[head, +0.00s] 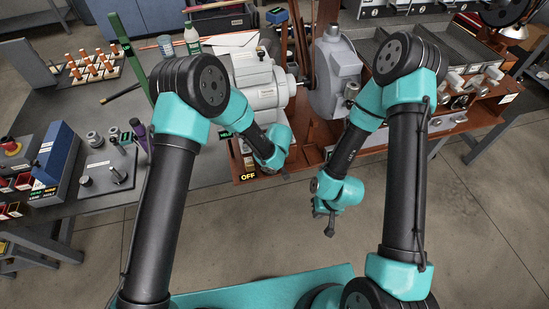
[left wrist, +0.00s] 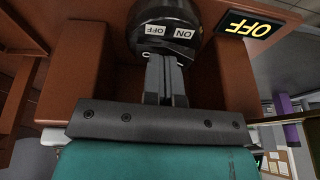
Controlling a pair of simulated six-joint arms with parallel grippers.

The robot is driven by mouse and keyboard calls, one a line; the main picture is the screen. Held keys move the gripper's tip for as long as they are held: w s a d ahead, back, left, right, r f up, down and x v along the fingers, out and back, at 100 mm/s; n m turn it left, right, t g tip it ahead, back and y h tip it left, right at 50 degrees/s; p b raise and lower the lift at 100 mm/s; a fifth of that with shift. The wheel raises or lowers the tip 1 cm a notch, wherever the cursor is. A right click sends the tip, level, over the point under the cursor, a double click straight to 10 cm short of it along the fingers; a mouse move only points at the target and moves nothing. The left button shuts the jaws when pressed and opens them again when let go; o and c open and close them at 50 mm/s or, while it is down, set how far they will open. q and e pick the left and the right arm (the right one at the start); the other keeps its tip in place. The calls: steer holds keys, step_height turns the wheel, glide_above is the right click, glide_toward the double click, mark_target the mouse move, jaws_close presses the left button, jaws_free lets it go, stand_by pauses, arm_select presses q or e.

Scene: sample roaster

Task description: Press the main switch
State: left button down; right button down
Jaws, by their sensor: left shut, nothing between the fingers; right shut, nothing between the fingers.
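The main switch (left wrist: 165,24) is a round black housing on the reddish-brown frame, with white ON and OFF labels that appear upside down in the left wrist view. My left gripper (left wrist: 165,60) is shut and empty, its fingertips right at the switch's labelled face beside the ON and OFF labels; I cannot tell whether they touch it. In the head view my left wrist hides the switch and the left fingers. A black sign with yellow OFF (head: 248,177) is on the frame close by; it also shows in the left wrist view (left wrist: 257,23). My right gripper (head: 330,230) is shut and empty, hanging over the floor.
The grey roaster body (head: 335,75) and a grey motor (head: 262,82) stand on the frame behind my left wrist. A grey table (head: 110,100) at left holds a blue box (head: 56,155), small metal parts and bottles. Open floor (head: 470,230) lies at front right.

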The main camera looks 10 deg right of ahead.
arm_select(q)
steer(key=shift+a+r, duration=0.1)
steer(key=shift+a, duration=0.15)
steer(key=shift+d+r, duration=0.1)
steer(key=shift+r, duration=0.05)
steer(key=shift+r, duration=0.25)
steer(key=s+d+r, duration=0.1)
steer(key=d+r, duration=0.1)
steer(key=r, duration=0.4)
steer(key=s+d+r, duration=0.1)
steer(key=d+r, duration=0.1)
steer(key=r, duration=0.4)
steer(key=shift+s, duration=0.3)
steer(key=shift+r, duration=0.1)
